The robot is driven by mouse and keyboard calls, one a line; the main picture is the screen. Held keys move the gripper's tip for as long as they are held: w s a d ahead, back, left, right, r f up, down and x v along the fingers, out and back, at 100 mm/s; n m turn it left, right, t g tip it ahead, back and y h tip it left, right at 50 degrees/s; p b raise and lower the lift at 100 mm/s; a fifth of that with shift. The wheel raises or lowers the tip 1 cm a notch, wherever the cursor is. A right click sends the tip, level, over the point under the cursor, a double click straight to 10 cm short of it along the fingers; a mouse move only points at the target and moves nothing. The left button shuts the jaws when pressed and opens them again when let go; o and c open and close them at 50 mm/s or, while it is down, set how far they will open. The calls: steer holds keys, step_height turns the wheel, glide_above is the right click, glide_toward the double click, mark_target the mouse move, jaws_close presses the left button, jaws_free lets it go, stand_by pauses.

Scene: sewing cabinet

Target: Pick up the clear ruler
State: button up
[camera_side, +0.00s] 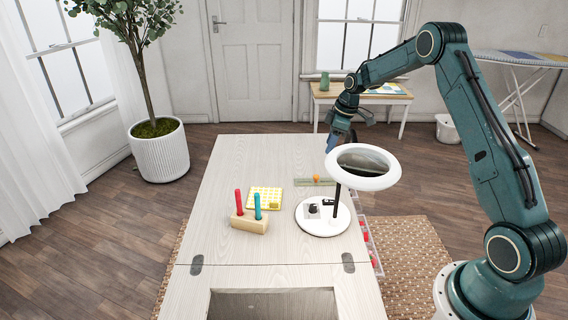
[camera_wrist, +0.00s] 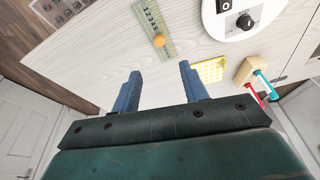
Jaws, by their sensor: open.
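The clear ruler (camera_wrist: 150,22) is a greenish see-through strip with number markings, lying flat on the pale wood cabinet top (camera_wrist: 95,60). A small orange ball or knob (camera_wrist: 159,40) sits on it. In the side view the ruler (camera_side: 305,182) lies behind the white lamp, with the orange piece (camera_side: 317,178) near its right part. My gripper (camera_wrist: 158,75) is open and empty, its two blue fingers apart, with the ruler beyond the fingertips in the wrist view. In the side view my gripper (camera_side: 332,143) is above the far right part of the cabinet top, and the fingers show only partly.
A white ring magnifier lamp (camera_side: 363,184) stands right of the ruler, its base (camera_side: 310,228) close by. A yellow patterned pad (camera_side: 262,194) and a wooden block (camera_side: 247,223) with red and blue upright pieces stand to the left. The far left top is clear.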

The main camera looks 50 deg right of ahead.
glide_above(316, 175)
steer(key=s, duration=0.2)
steer(key=shift+w+d+f, duration=0.1)
steer(key=shift+d+f, duration=0.05)
steer(key=shift+f, duration=1.1)
steer(key=shift+s+d+f, duration=0.1)
steer(key=shift+d+f, duration=0.05)
steer(key=shift+f, duration=1.15)
steer(key=shift+w+d+f, duration=0.1)
steer(key=shift+d+f, duration=0.05)
steer(key=shift+f, duration=1.1)
steer(key=shift+f, duration=0.1)
steer(key=shift+x, duration=2.5)
jaws_close()
